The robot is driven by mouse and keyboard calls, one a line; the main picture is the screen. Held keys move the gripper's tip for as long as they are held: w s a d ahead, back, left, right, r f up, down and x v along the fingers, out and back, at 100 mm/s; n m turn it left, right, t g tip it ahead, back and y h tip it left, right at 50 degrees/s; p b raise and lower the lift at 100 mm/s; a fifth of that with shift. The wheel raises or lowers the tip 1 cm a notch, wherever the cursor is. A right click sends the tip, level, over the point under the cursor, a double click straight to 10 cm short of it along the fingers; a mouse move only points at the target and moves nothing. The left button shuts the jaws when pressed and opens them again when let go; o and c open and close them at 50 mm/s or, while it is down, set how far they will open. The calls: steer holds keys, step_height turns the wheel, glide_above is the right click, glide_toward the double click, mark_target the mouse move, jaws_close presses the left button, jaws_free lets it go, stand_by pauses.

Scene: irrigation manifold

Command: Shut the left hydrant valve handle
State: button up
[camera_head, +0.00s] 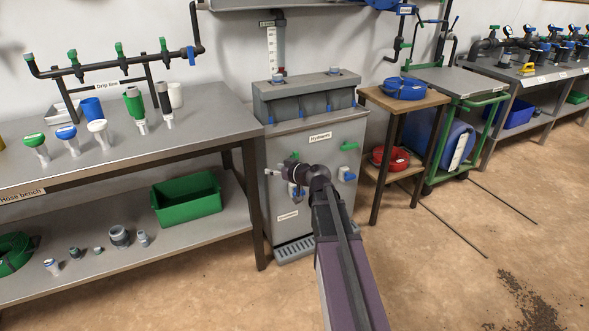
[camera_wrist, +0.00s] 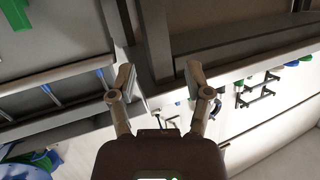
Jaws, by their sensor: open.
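The hydrant is a grey cabinet (camera_head: 320,137) in the middle of the head view, with a label on its front. The left valve handle (camera_head: 294,155) shows only as a small green piece behind my wrist, so its angle is hard to tell. A blue-tipped left outlet (camera_head: 300,193) shows partly below it. The right green handle (camera_head: 350,145) is in full view above its outlet (camera_head: 347,174). My gripper (camera_head: 272,172) is in front of the cabinet's left side, pointing left. In the wrist view my gripper (camera_wrist: 160,82) is open, with nothing between its fingertips. I cannot make out the left handle there.
A hose bench (camera_head: 215,118) stands close on the left, with a green bin (camera_head: 186,198) on its lower shelf. A small wooden-topped stand (camera_head: 404,97) is close on the right. Open floor (camera_head: 440,270) lies at the lower right.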

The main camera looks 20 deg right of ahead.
mark_target(296, 157)
steer(key=w+d+f+m+t+h+b, duration=0.1)
steer(key=d+f+t+h+b, duration=0.1)
steer(key=d+f+b, duration=0.2)
steer(key=w+d+f+m+t+h+b, duration=0.2)
steer(key=d+f+h+b, duration=0.1)
steer(key=d+b, duration=0.5)
steer(key=d+f, duration=0.1)
steer(key=d, duration=0.2)
steer(key=shift+d+f+t+b, duration=0.25)
steer(key=shift+f+t+b, duration=0.05)
steer(key=shift+t+b, duration=0.1)
steer(key=shift+w, duration=0.25)
steer(key=w, duration=1.3)
steer(key=shift+w+a, duration=0.25)
steer(key=shift+w, duration=0.05)
jaws_close()
steer(key=shift+a, duration=0.25)
steer(key=shift+d, duration=0.15)
